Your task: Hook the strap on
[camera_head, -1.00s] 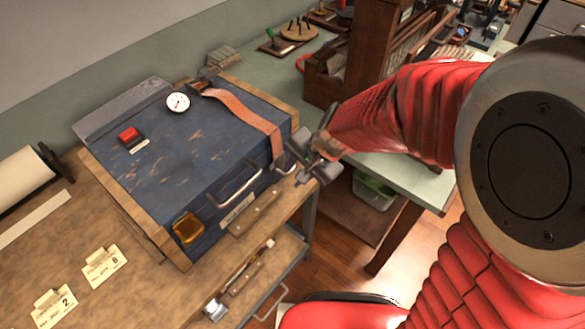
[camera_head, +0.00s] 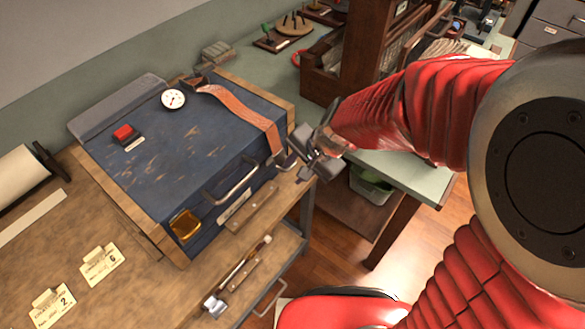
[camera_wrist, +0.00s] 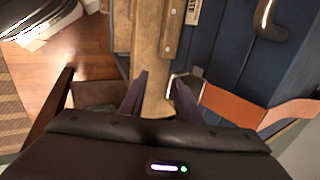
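The orange-brown leather strap (camera_head: 245,115) runs over the lid of the worn blue case (camera_head: 170,150) and bends down at its right front corner. A metal end piece (camera_head: 286,160) shows at the strap's lower end. My gripper (camera_head: 305,157) is beside that end, just off the front right corner. In the wrist view my gripper (camera_wrist: 160,88) has its two dark fingers apart, with nothing clearly held between them. The strap (camera_wrist: 235,105) reaches in from the right, and its metal end (camera_wrist: 184,78) is close to the right fingertip. The fingers partly hide it.
The case has a front handle (camera_head: 232,182), a gauge (camera_head: 173,99) and a red button (camera_head: 124,132). It rests on a wooden bench (camera_head: 110,225) with tags. An open drawer (camera_head: 262,262) lies below. A green table (camera_head: 415,180) with a wooden rack stands to the right.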

